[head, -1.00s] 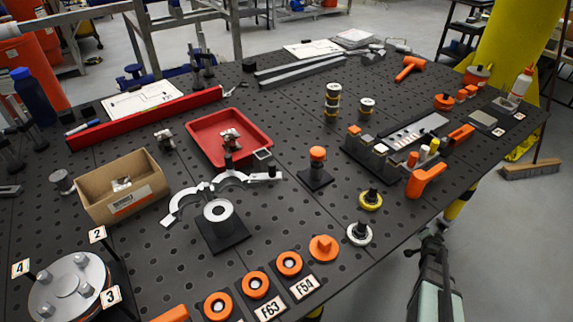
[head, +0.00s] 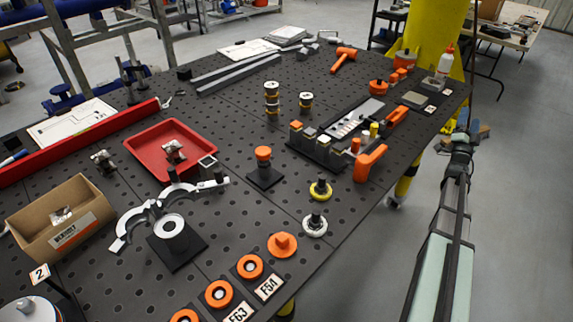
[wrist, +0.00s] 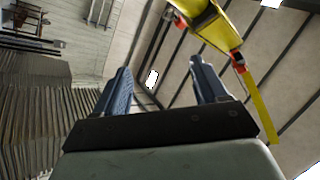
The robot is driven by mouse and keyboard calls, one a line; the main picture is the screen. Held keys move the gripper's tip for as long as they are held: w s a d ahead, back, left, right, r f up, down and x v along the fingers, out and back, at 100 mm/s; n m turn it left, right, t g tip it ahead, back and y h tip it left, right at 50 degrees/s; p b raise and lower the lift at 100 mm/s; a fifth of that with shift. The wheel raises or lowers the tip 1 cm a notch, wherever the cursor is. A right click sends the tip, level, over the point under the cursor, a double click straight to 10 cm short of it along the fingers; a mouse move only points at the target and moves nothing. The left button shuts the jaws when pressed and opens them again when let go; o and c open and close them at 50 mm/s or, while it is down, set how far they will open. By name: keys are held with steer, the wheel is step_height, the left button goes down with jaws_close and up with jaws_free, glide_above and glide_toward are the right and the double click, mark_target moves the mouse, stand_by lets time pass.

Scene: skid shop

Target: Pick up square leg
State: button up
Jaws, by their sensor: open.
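Long grey square-section bars (head: 240,75) lie at the back of the perforated black table in the head view. I cannot tell whether one of them is the square leg; no part is labelled so. My gripper (head: 468,128) is off the table's right edge, above the floor, apart from the bars and the other parts. In the wrist view my gripper (wrist: 161,64) is open, with nothing between its two dark fingers. That view shows shop structure and a yellow machine part, no table parts.
The black table (head: 325,235) carries a red tray (head: 152,169), a cardboard box (head: 88,208), an orange hammer (head: 343,59), orange rings and a block with several coloured-top pieces (head: 318,150). A yellow column (head: 437,35) stands behind the right edge.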

steer(key=w+a+r+n+g+y, duration=0.2)
steer(key=w+a+r+n+g, duration=0.15)
steer(key=a+r, duration=0.6)
steer(key=a+r+n+g+y, duration=0.1)
steer(key=a+n+g+y, duration=0.3)
steer(key=a, duration=1.5)
steer(key=a+r+n+g+y, duration=0.15)
steer(key=a+n+y, duration=0.4)
steer(key=a, duration=1.35)
steer(key=n+g+y, duration=0.4)
steer(key=n+g, duration=0.5)
steer(key=n, duration=0.2)
glide_toward(208, 163)
steer(key=shift+x, duration=4.4)
